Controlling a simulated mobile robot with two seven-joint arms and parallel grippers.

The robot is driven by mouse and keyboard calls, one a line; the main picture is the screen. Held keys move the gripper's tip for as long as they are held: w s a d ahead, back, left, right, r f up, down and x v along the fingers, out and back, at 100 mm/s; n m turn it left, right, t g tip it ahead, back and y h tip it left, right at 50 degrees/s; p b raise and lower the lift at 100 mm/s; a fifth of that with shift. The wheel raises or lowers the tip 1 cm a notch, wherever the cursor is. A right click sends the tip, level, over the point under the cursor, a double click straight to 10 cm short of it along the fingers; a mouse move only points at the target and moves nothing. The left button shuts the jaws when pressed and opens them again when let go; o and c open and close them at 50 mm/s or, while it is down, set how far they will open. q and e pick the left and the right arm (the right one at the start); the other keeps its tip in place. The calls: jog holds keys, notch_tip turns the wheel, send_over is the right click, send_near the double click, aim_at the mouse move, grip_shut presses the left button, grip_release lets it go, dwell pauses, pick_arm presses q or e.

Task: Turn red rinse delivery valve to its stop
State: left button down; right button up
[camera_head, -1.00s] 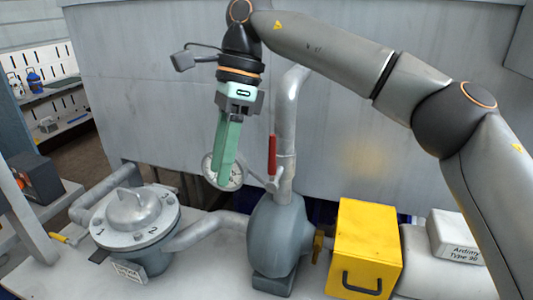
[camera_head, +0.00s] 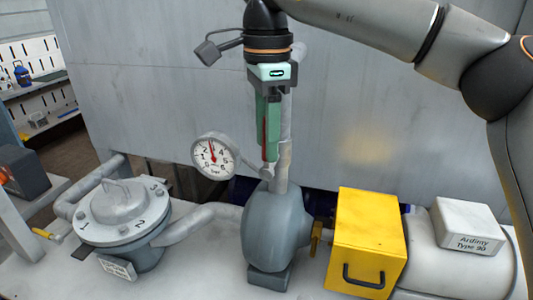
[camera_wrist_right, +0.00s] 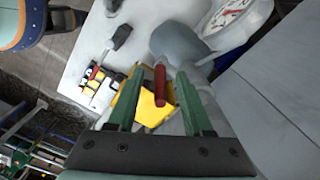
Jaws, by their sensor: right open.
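The red valve handle (camera_wrist_right: 160,86) stands upright on the vertical grey pipe (camera_head: 284,160) above the pump. In the head view it is mostly hidden behind my right gripper (camera_head: 268,158), with only a thin red strip showing. In the right wrist view the handle lies between the two green fingers of my right gripper (camera_wrist_right: 160,92), apart from both as far as I can see. The right gripper is open and points down. My left gripper is not in view.
A round pressure gauge (camera_head: 213,155) sits just left of the handle. The grey pump (camera_head: 275,232) is below, with a yellow box (camera_head: 366,240) to its right. A round numbered unit (camera_head: 122,215) stands at the left. A grey wall is behind.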

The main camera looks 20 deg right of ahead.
jog(key=shift+f, duration=1.15)
grip_shut()
dwell(0.6)
